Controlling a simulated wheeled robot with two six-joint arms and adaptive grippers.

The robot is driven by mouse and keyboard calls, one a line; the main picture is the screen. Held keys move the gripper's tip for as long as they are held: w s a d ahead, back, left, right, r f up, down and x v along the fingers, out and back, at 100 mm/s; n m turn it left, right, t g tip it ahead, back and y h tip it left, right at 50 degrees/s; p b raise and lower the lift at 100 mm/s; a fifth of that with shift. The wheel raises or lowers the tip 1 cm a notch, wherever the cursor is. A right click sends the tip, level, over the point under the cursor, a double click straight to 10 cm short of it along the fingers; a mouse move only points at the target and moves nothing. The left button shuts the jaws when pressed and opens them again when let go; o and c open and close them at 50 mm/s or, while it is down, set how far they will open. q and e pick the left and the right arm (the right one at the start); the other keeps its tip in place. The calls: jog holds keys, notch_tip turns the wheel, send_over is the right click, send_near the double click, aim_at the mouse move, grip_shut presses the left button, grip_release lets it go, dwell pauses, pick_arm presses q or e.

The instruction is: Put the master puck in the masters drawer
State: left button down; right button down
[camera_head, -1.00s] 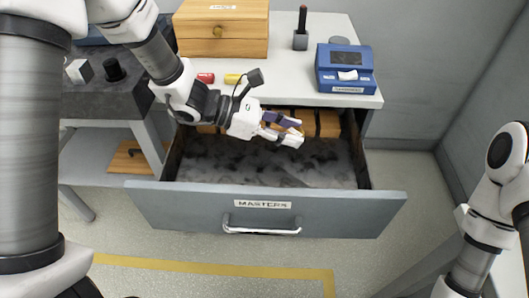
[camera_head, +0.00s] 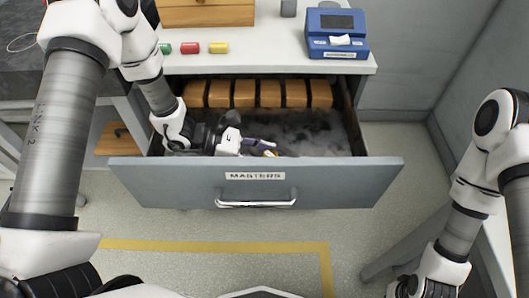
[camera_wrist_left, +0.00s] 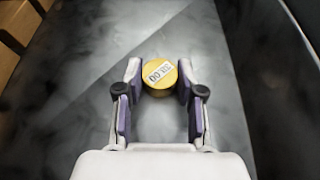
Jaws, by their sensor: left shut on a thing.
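The masters drawer (camera_head: 330,182) is pulled open, with a "MASTERS" label and a bar handle on its front. My left gripper (camera_head: 265,147) is down inside the drawer, just behind its front panel. In the left wrist view the left gripper (camera_wrist_left: 159,95) is shut on the master puck (camera_wrist_left: 160,75), a small yellow disc with a white printed label. The puck is between the two fingertips, over the grey drawer floor. I cannot tell whether it touches the floor. In the head view the drawer front and the fingers hide most of the puck. My right gripper is not clearly visible.
A row of several wooden blocks (camera_head: 244,94) stands along the drawer's back. On the bench above are a blue device (camera_head: 336,36), a red piece (camera_head: 189,48), a yellow piece (camera_head: 219,47) and a green piece (camera_head: 164,49). The drawer's right part is clear.

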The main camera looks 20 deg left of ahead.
pick_arm(q)
jog(key=shift+s+f, duration=0.1)
jog(key=shift+f, duration=0.05)
jog(key=c, duration=0.7)
grip_release()
jog(key=shift+a+r, duration=0.1)
jog(key=shift+r, duration=0.25)
jog(key=p+v, duration=0.2)
jog(key=v, duration=0.9)
jog(key=shift+a+r+p, duration=0.1)
jog(key=shift+a+p, duration=0.05)
jog(key=shift+p, duration=0.2)
jog(key=shift+a, duration=0.15)
